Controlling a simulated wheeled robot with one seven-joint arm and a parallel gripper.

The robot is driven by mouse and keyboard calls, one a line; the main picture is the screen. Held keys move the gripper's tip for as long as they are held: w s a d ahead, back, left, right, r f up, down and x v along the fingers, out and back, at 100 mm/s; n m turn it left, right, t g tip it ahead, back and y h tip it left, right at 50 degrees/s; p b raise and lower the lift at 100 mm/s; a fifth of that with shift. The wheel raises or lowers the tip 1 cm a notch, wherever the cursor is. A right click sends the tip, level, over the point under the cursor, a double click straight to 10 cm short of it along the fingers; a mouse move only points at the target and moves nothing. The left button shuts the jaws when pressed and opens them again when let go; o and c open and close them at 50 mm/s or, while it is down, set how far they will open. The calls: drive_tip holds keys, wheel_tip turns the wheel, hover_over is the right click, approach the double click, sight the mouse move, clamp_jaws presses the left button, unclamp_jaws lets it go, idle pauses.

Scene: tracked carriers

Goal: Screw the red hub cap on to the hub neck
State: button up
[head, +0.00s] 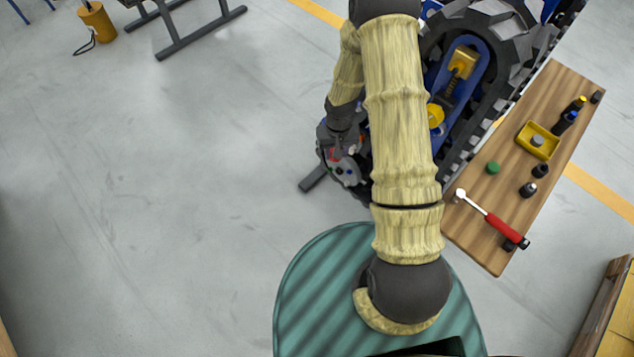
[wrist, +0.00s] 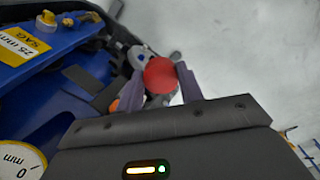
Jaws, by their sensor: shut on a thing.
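The red hub cap (wrist: 160,75) is round and sits between the two fingers of my gripper (wrist: 162,87) in the wrist view. My gripper is shut on it. A grey metal part (wrist: 137,56) shows just behind and left of the cap. I cannot make out the hub neck, and cannot tell whether the cap touches it. In the head view my arm reaches to the left side of the tracked carrier (head: 447,75), and the fingertips are not clear there.
The carrier's blue frame (wrist: 62,62) with a yellow label fills the left of the wrist view. At the right stands a wooden bench (head: 478,232) with a red-handled ratchet (head: 497,222), a green cap (head: 493,167), a yellow tray (head: 552,151) and sockets.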

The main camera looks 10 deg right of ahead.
drive_tip(key=s+d+f+n+g+h+b, duration=0.1)
drive_tip(key=s+f+n+h+b, duration=0.3)
drive_tip(key=f+b, duration=0.75)
drive_tip(key=s+d+f+n+g+h+b, duration=0.15)
drive_tip(key=f+n+h+b, duration=0.35)
drive_tip(key=f+b, duration=0.65)
drive_tip(key=w+a+f+n+t+h+b, duration=0.5)
drive_tip(key=n+t+b, duration=0.5)
drive_tip(key=b, duration=0.9)
drive_tip(key=w+a+f+t, duration=0.1)
drive_tip(key=w+a+t, duration=0.1)
drive_tip(key=w+t, duration=0.1)
drive_tip(key=shift+w+f+h+b, duration=0.2)
drive_tip(key=shift+f+h+b, duration=0.1)
drive_tip(key=shift+f+b, duration=0.1)
drive_tip(key=shift+r+p, duration=0.1)
drive_tip(key=shift+p, duration=0.4)
drive_tip(key=shift+p+x, duration=0.65)
drive_tip(key=shift+x, duration=2.2)
